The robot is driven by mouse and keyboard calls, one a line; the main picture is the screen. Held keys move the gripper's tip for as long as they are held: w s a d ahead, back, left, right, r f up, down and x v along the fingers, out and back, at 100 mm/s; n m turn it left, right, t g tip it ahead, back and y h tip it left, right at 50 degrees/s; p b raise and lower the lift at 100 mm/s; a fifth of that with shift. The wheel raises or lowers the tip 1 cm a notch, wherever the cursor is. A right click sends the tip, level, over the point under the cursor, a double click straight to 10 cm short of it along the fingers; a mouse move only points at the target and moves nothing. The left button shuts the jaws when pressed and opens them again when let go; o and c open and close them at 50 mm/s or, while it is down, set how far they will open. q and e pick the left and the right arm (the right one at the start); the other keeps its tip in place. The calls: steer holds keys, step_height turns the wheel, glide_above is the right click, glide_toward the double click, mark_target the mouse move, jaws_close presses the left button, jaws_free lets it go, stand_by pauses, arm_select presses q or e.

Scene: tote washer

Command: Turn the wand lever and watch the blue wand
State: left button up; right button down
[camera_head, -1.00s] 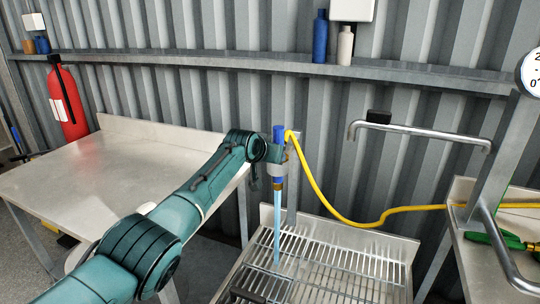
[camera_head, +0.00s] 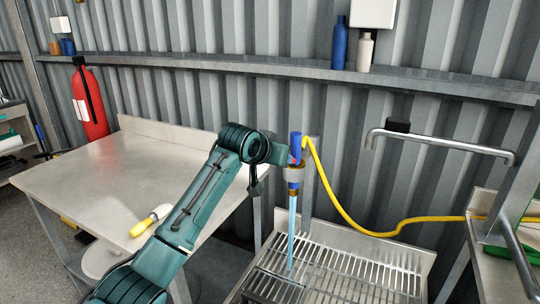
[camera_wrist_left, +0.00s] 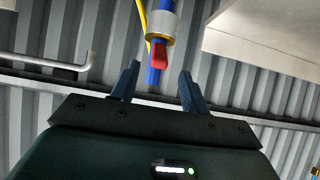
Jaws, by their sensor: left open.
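The blue wand (camera_head: 295,146) hangs upright in a clamp at the wall, with a grey ring around it. A pale blue water jet (camera_head: 291,232) runs from its lower end down onto the grate. The red wand lever (camera_wrist_left: 159,57) shows in the left wrist view just below the pale ring, in front of the wand. My left gripper (camera_wrist_left: 158,71) is open, its two fingers on either side of the wand near the lever; I cannot tell whether they touch it. In the head view my arm partly hides the gripper beside the wand. My right gripper is out of view.
A yellow hose (camera_head: 341,206) loops from the wand to the right bench. The slatted grate (camera_head: 345,270) lies below. A steel table (camera_head: 110,180) at left holds a yellow-handled brush (camera_head: 148,222). A fire extinguisher (camera_head: 90,105) stands behind. A bent rail (camera_head: 440,142) is at right.

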arm_select(q)
steer(key=shift+v, duration=1.9)
steer(key=shift+f, duration=0.15)
steer(key=s+a+f, duration=0.2)
steer(key=s+f, duration=0.2)
steer(key=f, duration=0.4)
steer(key=s+a+f+n, duration=0.1)
steer(key=s+f, duration=0.4)
steer(key=f, duration=0.3)
steer(key=s+a+f, duration=0.2)
steer(key=s+f, duration=0.2)
steer(key=f, duration=0.5)
steer(key=s+a+f, duration=0.2)
steer(key=s+f, duration=0.1)
steer(key=s, duration=0.5)
steer(key=s+a+f, duration=0.1)
steer(key=s+f, duration=0.1)
steer(key=s, duration=0.5)
steer(key=s+a+f, duration=0.2)
steer(key=s+f, duration=0.1)
steer(key=s, duration=0.5)
steer(key=shift+s+a+f+n+y, duration=0.3)
steer(key=shift+a+f+y, duration=0.05)
steer(key=shift+y, duration=0.05)
